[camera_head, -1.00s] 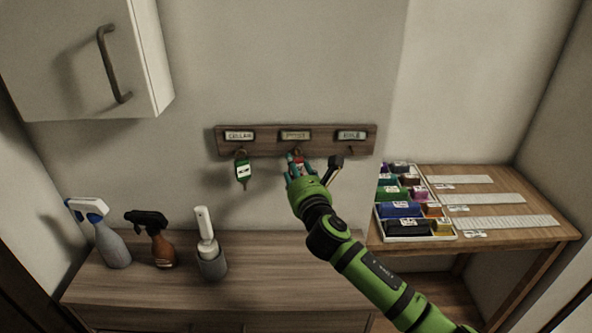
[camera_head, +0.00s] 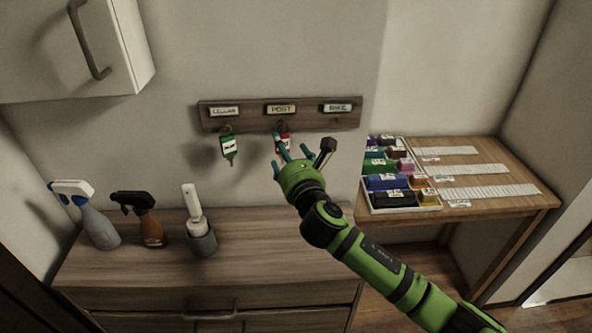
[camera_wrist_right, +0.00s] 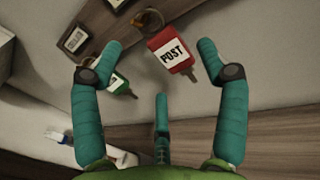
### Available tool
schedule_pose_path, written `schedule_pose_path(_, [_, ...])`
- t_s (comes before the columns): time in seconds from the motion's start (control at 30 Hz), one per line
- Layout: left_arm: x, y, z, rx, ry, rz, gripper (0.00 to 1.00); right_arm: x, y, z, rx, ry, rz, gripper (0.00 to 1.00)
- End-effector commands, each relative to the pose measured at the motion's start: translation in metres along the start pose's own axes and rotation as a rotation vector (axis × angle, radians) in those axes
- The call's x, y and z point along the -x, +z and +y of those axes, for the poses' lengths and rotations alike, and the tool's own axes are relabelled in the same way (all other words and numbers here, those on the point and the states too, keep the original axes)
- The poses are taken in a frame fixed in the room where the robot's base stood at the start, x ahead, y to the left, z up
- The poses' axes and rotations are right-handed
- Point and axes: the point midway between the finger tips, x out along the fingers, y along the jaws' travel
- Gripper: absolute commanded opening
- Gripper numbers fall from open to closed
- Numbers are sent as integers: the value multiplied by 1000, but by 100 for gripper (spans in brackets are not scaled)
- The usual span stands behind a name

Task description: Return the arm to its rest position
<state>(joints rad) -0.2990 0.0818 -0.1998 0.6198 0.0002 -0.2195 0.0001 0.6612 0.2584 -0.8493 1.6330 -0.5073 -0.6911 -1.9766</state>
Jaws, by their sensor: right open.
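My right gripper (camera_head: 291,151) is in front of the wall, just below the wooden key rack (camera_head: 240,125). Its teal fingers are spread open and empty, as the right wrist view (camera_wrist_right: 160,75) also shows. A red key tag marked POST (camera_wrist_right: 172,50) hangs beyond the fingers, apart from them. In the head view the red tag (camera_head: 284,131) hangs under the POST label, partly hidden behind the fingers. A green key tag (camera_head: 228,146) hangs under the CELLAR label. My left gripper is out of view.
Below is a wooden cabinet (camera_head: 130,262) with two spray bottles (camera_head: 98,222) (camera_head: 145,225) and a white-handled brush in a grey holder (camera_head: 201,238). At right, a wooden table (camera_head: 500,205) bears a tray of coloured blocks (camera_head: 375,205). A wall cupboard (camera_head: 120,50) is upper left.

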Motion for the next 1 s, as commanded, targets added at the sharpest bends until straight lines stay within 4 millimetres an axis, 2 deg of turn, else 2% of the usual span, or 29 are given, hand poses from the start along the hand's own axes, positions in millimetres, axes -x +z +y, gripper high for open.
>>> schedule_pose_path(0.2, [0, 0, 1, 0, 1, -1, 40, 44, -1, 0, 1, 2, 1, 75])
schedule_pose_path(0.4, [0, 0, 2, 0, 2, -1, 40, 73, 0, 0, 0, 1, 0, 75])
schedule_pose_path(0.73, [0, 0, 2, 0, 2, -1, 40, 87, -4, -2, -38, -9, 12, 75])
schedule_pose_path(0.87, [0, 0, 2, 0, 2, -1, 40, 100, -25, -11, -274, -67, 78, 75])
schedule_pose_path(1.0, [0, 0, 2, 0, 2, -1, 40, 133, -69, -33, -749, -230, 191, 75])
